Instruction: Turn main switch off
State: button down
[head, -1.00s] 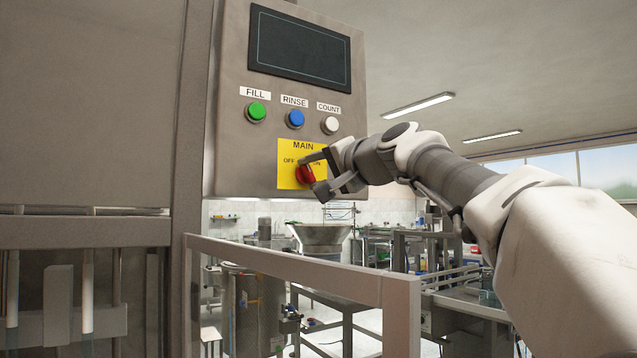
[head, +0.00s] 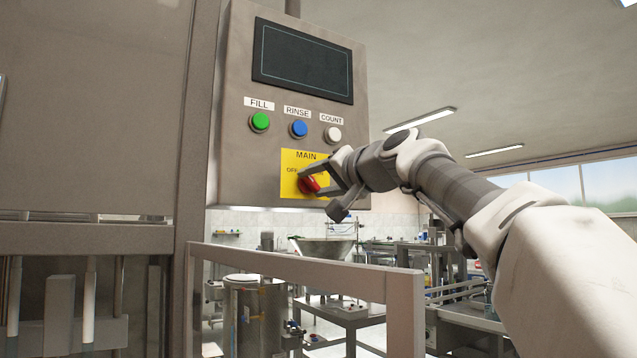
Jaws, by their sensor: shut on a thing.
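The main switch (head: 309,185) is a red rotary knob on a yellow plate (head: 290,157) marked MAIN, low on the grey control panel. The OFF label shows at the left of the plate; the ON label is hidden behind my gripper. My gripper (head: 318,188) is at the plate with its fingers around the red knob, shut on it. The fingers cover part of the knob, so its exact pointing angle is hard to tell.
Above the plate are a green FILL button (head: 260,121), a blue RINSE button (head: 298,129) and a white COUNT button (head: 333,134), under a dark screen (head: 302,60). A metal rail (head: 300,270) runs below the panel.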

jog(key=shift+c, duration=1.6)
grip_release()
jog(key=shift+s+d, duration=0.1)
jog(key=b+v, duration=0.3)
jog(key=v, duration=1.4)
jog(key=shift+d, duration=0.1)
jog(key=s+d+f+g+h, duration=0.1)
jog(key=s+f+g+h, duration=0.2)
jog(key=f, duration=1.1)
jog(key=s+d+f+g+h, duration=0.1)
jog(key=s+f+g+h, duration=0.15)
jog(key=f, duration=1.05)
jog(key=s+d+f+n+g+h, duration=0.1)
jog(key=s+d+f+h, duration=0.1)
jog(key=s+f, duration=0.45)
jog(key=s+d+f+g+h, duration=0.1)
jog(key=s+f+g, duration=0.15)
jog(key=f, duration=0.65)
jog(key=s+d+f+n+h, duration=0.1)
jog(key=s+d+f+h, duration=0.1)
jog(key=s+f, duration=0.45)
notch_tip(320, 180, up, 15)
jog(key=w+p, duration=0.2)
jog(key=p, duration=1.4)
